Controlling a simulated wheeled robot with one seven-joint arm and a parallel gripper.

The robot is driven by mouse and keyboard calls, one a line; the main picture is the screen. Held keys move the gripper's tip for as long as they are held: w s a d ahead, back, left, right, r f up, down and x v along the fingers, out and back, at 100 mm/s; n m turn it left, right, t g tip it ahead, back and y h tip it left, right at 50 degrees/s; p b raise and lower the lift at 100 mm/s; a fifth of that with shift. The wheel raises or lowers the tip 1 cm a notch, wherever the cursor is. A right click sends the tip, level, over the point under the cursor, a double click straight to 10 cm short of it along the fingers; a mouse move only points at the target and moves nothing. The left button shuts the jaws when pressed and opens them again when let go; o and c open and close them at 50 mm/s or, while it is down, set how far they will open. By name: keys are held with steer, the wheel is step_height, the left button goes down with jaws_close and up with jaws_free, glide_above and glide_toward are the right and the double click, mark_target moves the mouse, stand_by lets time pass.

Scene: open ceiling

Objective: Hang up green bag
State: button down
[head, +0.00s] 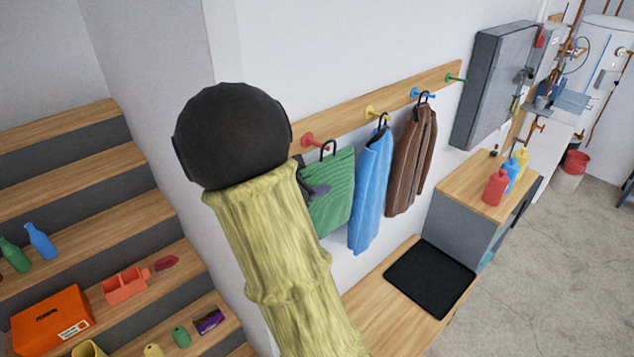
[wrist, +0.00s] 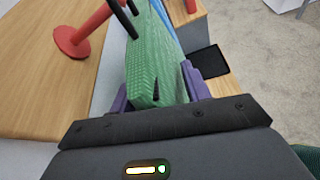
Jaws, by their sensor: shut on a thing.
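The green bag (head: 332,195) with a black handle hangs by the wall below the red hook (head: 308,140). In the wrist view the green bag (wrist: 150,60) lies between the purple fingers of my gripper (wrist: 158,95), which is shut on its side. In the head view one purple finger of my gripper (head: 318,191) shows at the bag's left edge. The handle is close to the tip of the red hook (wrist: 78,38); I cannot tell whether it is around the hook or beside it. My arm hides part of the bag's left side.
The wooden rail (head: 360,112) also has yellow, blue and green hooks. A blue garment (head: 371,190) and a brown jacket (head: 411,160) hang close to the bag's right. A bench with a black mat (head: 430,278) is below. Shelves (head: 60,160) stand at left.

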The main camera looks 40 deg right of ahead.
steer(key=shift+w+p, duration=0.3)
steer(key=shift+w, duration=0.45)
steer(key=shift+w+a+f+b, duration=0.1)
steer(key=shift+w+f+b, duration=0.4)
steer(key=shift+f+b, duration=0.1)
steer(key=c, duration=0.6)
jaws_free()
steer(key=shift+w+a+r+p, duration=0.1)
steer(key=shift+a+r+p, duration=0.25)
steer(key=shift+a, duration=0.1)
steer(key=p+v, duration=0.2)
steer(key=v, duration=0.5)
steer(key=shift+s+f, duration=0.15)
steer(key=shift+s, duration=0.1)
